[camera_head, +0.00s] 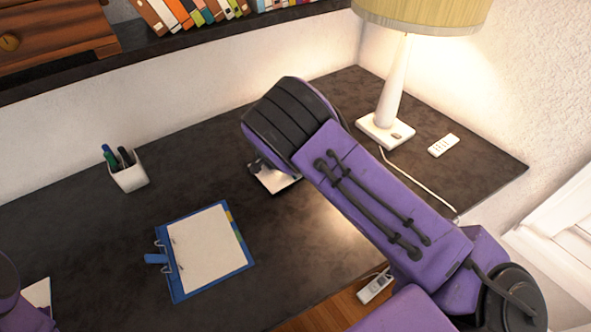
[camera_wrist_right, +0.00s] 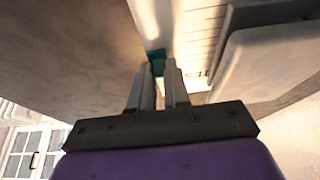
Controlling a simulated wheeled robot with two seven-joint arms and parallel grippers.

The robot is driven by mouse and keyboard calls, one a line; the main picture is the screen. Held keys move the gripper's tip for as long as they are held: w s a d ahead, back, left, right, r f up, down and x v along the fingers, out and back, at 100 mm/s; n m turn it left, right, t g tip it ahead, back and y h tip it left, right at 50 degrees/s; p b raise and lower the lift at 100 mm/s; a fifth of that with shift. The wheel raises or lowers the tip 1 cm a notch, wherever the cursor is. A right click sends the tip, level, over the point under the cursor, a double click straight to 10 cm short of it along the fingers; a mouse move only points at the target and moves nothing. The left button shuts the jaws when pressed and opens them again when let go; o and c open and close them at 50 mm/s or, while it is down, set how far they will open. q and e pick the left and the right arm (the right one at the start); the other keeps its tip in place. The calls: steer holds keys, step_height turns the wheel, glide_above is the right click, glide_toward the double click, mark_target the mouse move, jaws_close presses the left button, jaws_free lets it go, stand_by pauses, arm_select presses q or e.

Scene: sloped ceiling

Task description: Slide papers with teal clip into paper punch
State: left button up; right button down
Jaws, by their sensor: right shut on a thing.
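In the right wrist view, my right gripper (camera_wrist_right: 160,68) is shut on the teal clip (camera_wrist_right: 157,56). Pale papers (camera_wrist_right: 150,18) extend beyond the clip. A grey, block-like thing (camera_wrist_right: 275,60), apparently the paper punch, stands close to their right; whether the papers touch or enter it I cannot tell. In the head view, my right arm hides its gripper and the clip. A small dark and white thing (camera_head: 274,179) shows partly below the arm's end; I cannot tell whether it is papers or punch. My left gripper is out of view.
A blue ring binder (camera_head: 248,262) with white sheets lies open on the dark desk (camera_head: 110,230). A pen cup (camera_head: 129,178), a lamp (camera_head: 390,95) and a white remote (camera_head: 443,145) stand or lie farther back. A white sheet (camera_head: 38,295) shows at the left. The desk between cup and binder is clear.

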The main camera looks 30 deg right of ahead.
steer(key=c, duration=1)
jaws_free()
steer(key=shift+r, duration=0.1)
steer(key=p+v, duration=0.9)
steer(key=v, duration=0.1)
steer(key=shift+r, duration=0.2)
steer(key=shift+f, duration=0.1)
